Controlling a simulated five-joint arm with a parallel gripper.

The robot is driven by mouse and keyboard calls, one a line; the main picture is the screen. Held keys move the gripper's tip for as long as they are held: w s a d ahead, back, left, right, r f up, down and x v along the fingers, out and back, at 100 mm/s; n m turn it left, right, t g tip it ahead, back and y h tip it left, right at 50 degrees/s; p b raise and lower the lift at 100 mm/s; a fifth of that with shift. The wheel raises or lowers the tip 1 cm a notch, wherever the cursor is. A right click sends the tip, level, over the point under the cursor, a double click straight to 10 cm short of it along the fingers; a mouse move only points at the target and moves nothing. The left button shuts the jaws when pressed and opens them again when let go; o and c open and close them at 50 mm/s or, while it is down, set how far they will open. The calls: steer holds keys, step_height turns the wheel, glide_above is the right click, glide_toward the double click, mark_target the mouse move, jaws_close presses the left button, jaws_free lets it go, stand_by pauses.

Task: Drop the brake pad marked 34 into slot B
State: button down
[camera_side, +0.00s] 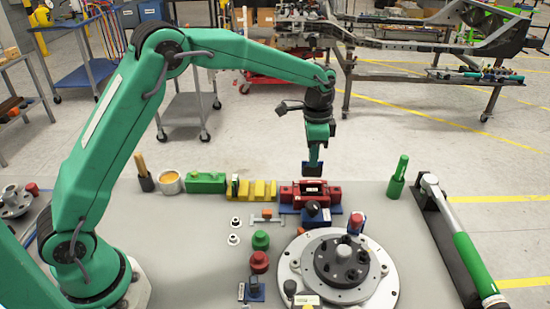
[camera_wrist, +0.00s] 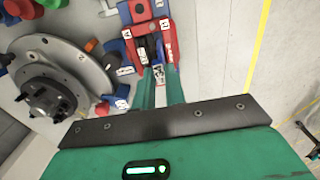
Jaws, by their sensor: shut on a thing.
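My gripper (camera_side: 314,157) points down above the red fixture and is shut on a dark brake pad (camera_side: 313,170). In the wrist view the green fingers of my gripper (camera_wrist: 159,84) reach up the picture, with the pad and a white label (camera_wrist: 158,73) between them. I cannot clearly read its number. The red slotted fixture (camera_side: 334,194) sits on a blue base just below the pad; it also shows in the wrist view (camera_wrist: 127,34). It bears small white labels, but I cannot tell which slot is B. The pad appears to be above the fixture; any contact is unclear.
A brake disc with hub (camera_side: 290,262) lies in front of the fixture. A dark-topped blue block (camera_side: 315,211) and a red-and-blue part (camera_side: 356,222) stand between them. A yellow stepped block (camera_side: 262,190) is left, a green-handled torque wrench (camera_side: 465,250) right.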

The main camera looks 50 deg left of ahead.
mark_target(312, 176)
steer(key=shift+f, duration=0.85)
steer(key=shift+f, duration=0.2)
steer(key=shift+f, duration=1.15)
steer(key=shift+f, duration=0.15)
steer(key=shift+f, duration=0.6)
steer(key=shift+f, duration=0.65)
stand_by(1.3)
steer(key=c, duration=1.8)
jaws_free()
steer(key=shift+r, duration=0.15)
